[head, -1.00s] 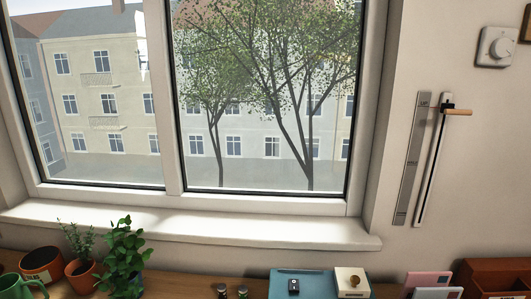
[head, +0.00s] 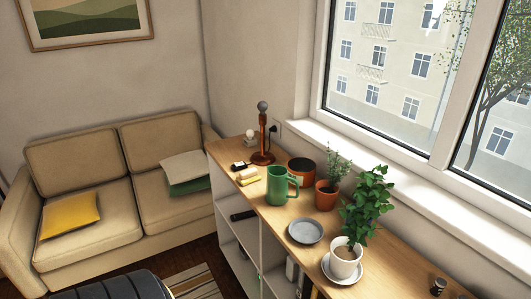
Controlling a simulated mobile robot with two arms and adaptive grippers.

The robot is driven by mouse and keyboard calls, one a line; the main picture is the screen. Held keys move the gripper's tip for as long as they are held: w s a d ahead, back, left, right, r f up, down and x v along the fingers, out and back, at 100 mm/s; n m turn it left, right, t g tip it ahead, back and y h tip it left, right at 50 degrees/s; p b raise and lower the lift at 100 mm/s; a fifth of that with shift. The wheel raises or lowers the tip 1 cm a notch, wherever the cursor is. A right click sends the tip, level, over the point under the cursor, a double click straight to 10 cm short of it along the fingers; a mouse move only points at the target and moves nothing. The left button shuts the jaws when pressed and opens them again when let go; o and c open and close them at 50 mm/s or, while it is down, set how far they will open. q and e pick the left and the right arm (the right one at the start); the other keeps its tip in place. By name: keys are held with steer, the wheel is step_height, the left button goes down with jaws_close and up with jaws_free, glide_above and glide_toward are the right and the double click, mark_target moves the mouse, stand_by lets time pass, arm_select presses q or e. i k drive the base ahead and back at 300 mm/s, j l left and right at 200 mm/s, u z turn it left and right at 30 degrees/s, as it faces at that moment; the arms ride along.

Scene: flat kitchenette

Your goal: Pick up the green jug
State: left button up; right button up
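The green jug (head: 278,186) stands upright on the wooden top of a low shelf unit (head: 275,216) under the window. Its handle points right in the head view. A terracotta pot stands just behind it and a grey plate lies in front of it. Nothing covers the jug. Neither of my grippers shows in the head view.
Around the jug are a dark-fronted terracotta pot (head: 301,171), a potted herb (head: 327,196), a grey plate (head: 305,231), a leafy plant in a white pot (head: 346,260) and a brown lamp-like stand (head: 262,135). A beige sofa (head: 90,245) stands left.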

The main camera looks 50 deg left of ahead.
mark_target(277, 178)
steer(key=u, duration=1.5)
steer(key=i+j, duration=0.1)
steer(key=j+z, duration=0.05)
